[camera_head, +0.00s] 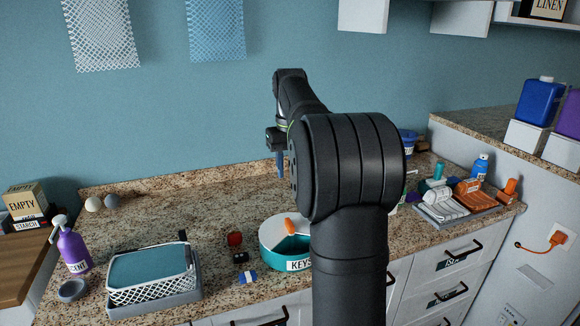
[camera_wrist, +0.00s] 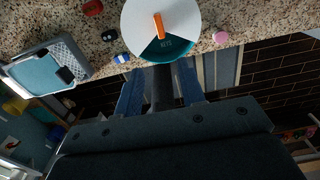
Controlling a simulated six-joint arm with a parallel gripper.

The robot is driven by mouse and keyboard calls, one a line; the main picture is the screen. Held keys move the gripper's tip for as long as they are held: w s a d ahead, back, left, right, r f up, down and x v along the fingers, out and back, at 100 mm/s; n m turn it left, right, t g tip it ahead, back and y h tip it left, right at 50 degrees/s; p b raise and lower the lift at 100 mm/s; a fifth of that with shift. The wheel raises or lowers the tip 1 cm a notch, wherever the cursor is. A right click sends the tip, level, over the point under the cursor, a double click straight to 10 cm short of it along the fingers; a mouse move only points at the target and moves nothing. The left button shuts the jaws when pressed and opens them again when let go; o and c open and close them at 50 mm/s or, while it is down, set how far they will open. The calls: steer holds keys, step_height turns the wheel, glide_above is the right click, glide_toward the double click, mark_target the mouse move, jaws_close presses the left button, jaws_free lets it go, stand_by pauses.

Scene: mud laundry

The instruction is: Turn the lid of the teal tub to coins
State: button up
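The teal tub (camera_head: 268,256) stands on the granite counter, partly hidden behind my arm in the head view. Its round white lid (camera_head: 273,228) carries an orange handle (camera_head: 290,227). A KEYS label (camera_head: 299,265) shows on the front wall. In the wrist view the white lid (camera_wrist: 188,14) is cut off at the top. No coins marking is visible. My gripper (camera_wrist: 160,82) has its blue fingers apart with nothing between them. In the head view my gripper (camera_head: 281,164) hangs above the counter, behind and clear of the tub.
Left of the tub lie a red item (camera_head: 235,239), a small black item (camera_head: 240,257) and a blue-and-white item (camera_head: 248,277). A white basket (camera_head: 150,288) and a purple spray bottle (camera_head: 72,250) stand further left. A loaded tray (camera_head: 455,218) is at right. The back counter is mostly clear.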

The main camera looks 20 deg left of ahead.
mark_target(281, 239)
steer(key=shift+f, duration=0.15)
steer(key=c, duration=0.5)
steer(key=s+d+f+n+y, duration=0.1)
steer(key=s+f+n, duration=0.1)
steer(key=f, duration=0.1)
steer(key=s+d+f+n+y, duration=0.1)
steer(key=s+f+n, duration=0.1)
steer(key=s+d+f+n, duration=0.1)
steer(key=s+f+n, duration=0.1)
steer(key=s+f, duration=0.1)
steer(key=shift+d+f+n+t+y, duration=0.3)
steer(key=shift+d+n+y, duration=0.05)
steer(key=shift+n+y, duration=0.05)
jaws_close()
steer(key=x, duration=1)
steer(key=shift+s+f, duration=0.1)
steer(key=shift+a, duration=0.4)
